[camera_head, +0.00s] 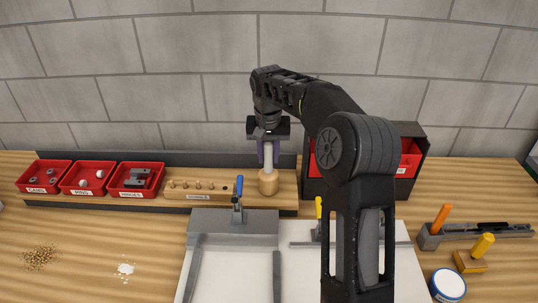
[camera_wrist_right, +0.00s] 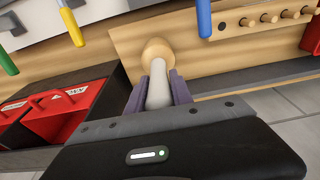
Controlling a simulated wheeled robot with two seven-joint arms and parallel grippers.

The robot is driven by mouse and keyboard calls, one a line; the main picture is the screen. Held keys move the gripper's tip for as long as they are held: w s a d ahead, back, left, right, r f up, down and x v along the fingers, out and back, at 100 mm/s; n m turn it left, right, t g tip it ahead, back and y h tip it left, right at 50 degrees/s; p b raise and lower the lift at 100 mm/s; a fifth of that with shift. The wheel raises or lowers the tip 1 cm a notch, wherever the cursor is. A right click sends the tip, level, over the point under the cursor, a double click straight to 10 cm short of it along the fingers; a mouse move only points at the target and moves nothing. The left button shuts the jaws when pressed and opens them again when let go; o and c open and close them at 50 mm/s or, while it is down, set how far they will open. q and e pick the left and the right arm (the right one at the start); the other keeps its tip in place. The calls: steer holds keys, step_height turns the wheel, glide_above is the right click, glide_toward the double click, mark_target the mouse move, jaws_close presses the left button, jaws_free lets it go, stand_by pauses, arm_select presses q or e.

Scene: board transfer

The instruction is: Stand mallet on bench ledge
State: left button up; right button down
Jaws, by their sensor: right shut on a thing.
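The mallet (camera_head: 268,183) has a pale wooden head and a light handle. It is upright, head down, at the right part of the wooden bench ledge (camera_head: 285,188). My right gripper (camera_head: 267,150) is shut on the handle from above. In the right wrist view, the purple fingers of my right gripper (camera_wrist_right: 159,92) flank the handle, and the mallet head (camera_wrist_right: 156,50) lies beyond them, over the ledge (camera_wrist_right: 190,50). The head looks to be at the ledge surface; I cannot tell whether it bears on it. My left gripper is not in view.
Wooden pegs (camera_head: 198,185) stand on the ledge left of the mallet, with red bins (camera_head: 83,178) further left. A dark cabinet with red drawers (camera_head: 409,160) stands close on the right. A blue-handled clamp (camera_head: 239,188) rises in front of the ledge, beside a white board (camera_head: 235,270).

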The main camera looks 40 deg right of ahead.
mark_target(269, 142)
steer(key=c, duration=1.1)
jaws_free()
steer(key=shift+s, duration=0.1)
steer(key=shift+s+a+r+b, duration=0.1)
steer(key=shift+s+r+b, duration=0.1)
steer(key=shift+r, duration=1.1)
steer(key=shift+s+a+r+b, duration=0.1)
steer(key=shift+a+r+b, duration=0.05)
steer(key=shift+r, duration=1.1)
steer(key=shift+s+a+r+b, duration=0.1)
steer(key=shift+s+r+b, duration=0.1)
steer(key=shift+r, duration=1.1)
